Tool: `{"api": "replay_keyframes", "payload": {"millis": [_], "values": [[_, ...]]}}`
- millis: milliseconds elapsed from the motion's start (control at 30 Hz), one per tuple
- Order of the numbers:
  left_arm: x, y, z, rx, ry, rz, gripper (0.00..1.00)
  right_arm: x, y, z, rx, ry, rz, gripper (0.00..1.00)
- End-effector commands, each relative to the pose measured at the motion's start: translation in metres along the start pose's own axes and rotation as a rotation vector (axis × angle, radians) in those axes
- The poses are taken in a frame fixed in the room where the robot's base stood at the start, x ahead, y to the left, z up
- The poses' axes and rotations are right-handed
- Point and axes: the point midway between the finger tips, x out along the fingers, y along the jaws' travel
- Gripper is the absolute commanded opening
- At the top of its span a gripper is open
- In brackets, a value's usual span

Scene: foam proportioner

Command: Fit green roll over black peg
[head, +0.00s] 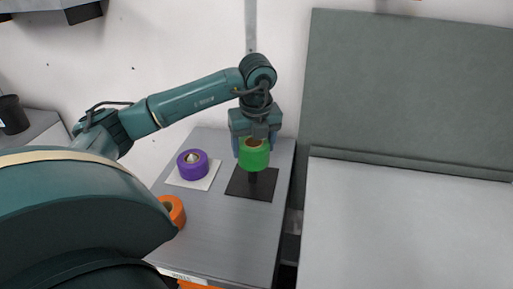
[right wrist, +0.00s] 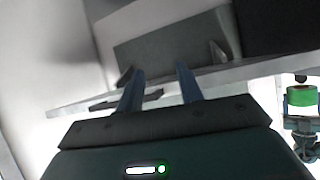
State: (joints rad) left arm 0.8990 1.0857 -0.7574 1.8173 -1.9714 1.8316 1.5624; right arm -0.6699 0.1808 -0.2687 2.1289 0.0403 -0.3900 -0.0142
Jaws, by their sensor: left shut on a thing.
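The green roll (head: 254,155) is held in my left gripper (head: 254,138), which points down at the far part of the grey bench. The black peg (head: 253,180) stands on a dark square plate (head: 239,184). The green roll also shows at the right edge of the right wrist view (right wrist: 302,96), upside down. My right gripper (right wrist: 161,77) has its two fingers apart with nothing between them.
A purple roll (head: 192,166) sits over a light peg on a white plate (head: 207,183) to the left. An orange roll (head: 176,212) lies nearer, partly hidden by my arm. A wide grey surface (head: 410,215) to the right is clear. A wall stands behind the bench.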

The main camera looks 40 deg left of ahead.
Motion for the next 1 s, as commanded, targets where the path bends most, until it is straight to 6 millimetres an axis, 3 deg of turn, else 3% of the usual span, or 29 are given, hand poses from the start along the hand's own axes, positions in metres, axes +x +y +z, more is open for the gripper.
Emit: {"api": "replay_keyframes", "payload": {"millis": [267, 700, 1000], "values": [[0.009, 0.001, 0.0, 0.0, 0.0, -0.001, 0.44, 0.003, 0.002, 0.008, -0.001, -0.003, -0.003, 0.36], [0.052, 0.001, -0.007, -0.001, 0.0, 0.0, 0.44, 0.016, 0.002, 0.023, 0.066, 0.024, -0.011, 0.36], [0.057, 0.001, -0.007, -0.001, -0.001, -0.001, 0.44, 0.016, 0.0, 0.021, 0.089, 0.035, -0.016, 0.36]]}}
